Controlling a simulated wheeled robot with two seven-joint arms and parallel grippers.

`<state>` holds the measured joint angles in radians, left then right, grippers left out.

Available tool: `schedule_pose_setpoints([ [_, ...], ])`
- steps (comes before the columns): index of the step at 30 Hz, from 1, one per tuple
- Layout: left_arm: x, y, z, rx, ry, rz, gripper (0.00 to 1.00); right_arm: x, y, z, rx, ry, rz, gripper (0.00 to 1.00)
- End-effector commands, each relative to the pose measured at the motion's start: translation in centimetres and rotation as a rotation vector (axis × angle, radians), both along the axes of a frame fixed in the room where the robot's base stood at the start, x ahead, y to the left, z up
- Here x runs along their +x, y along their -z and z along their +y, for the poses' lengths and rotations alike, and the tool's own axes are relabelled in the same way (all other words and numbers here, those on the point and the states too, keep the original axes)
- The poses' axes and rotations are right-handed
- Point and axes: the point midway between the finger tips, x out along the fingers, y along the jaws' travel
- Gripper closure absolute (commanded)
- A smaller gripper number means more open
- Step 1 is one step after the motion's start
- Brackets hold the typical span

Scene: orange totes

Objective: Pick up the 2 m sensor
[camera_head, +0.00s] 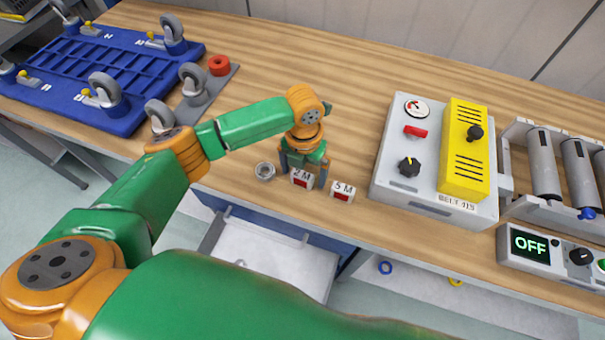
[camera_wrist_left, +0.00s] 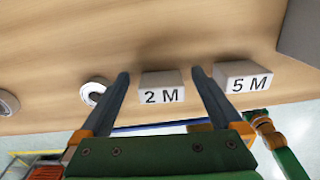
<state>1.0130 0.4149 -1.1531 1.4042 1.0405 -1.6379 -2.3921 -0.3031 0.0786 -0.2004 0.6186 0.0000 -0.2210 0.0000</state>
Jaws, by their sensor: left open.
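In the left wrist view the 2 m sensor (camera_wrist_left: 162,88) lies between my two fingers. My left gripper (camera_head: 304,176) is open, its fingers reaching down on either side of the block, and it also shows in the left wrist view (camera_wrist_left: 160,75). Gaps show between the fingers and the block. A similar block marked "5 M" (camera_head: 342,191) stands just right of it, close to the right finger.
A metal ring (camera_head: 265,171) lies just left of the gripper. A grey control box (camera_head: 433,203) with a yellow unit stands to the right. A blue caster board (camera_head: 60,100) lies at the far left. The table (camera_head: 345,60) behind the gripper is clear.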

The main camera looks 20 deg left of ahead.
Motion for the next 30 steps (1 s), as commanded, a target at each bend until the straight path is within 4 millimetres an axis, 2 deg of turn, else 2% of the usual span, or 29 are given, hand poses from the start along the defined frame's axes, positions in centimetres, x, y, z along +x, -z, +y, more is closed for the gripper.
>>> schedule_pose_setpoints([
  [3,0.0,0.0,0.0,0.0,0.0,0.0,0.0,0.2,0.0,0.0,0.001,0.0,-0.003,0.5],
  [4,0.0,0.0,0.0,0.0,0.0,0.0,0.03,0.2,0.0,0.0,0.001,0.0,-0.004,0.5],
  [14,0.0,0.0,0.0,-0.001,-0.001,0.0,0.92,0.3,0.0,0.0,0.0,0.0,-0.005,0.5],
  [23,0.1,-0.5,-0.1,-0.003,-0.001,-0.001,0.92,0.3,0.1,0.0,0.0,0.0,-0.006,0.5],
  [28,0.1,-3.4,-0.1,-0.003,0.002,-0.003,0.92,0.3,0.2,0.0,-0.001,0.0,-0.006,0.5],
  [30,-1.1,-4.8,0.8,-0.002,0.001,-0.004,0.92,0.3,0.3,-0.1,-0.001,0.0,-0.006,0.5],
])
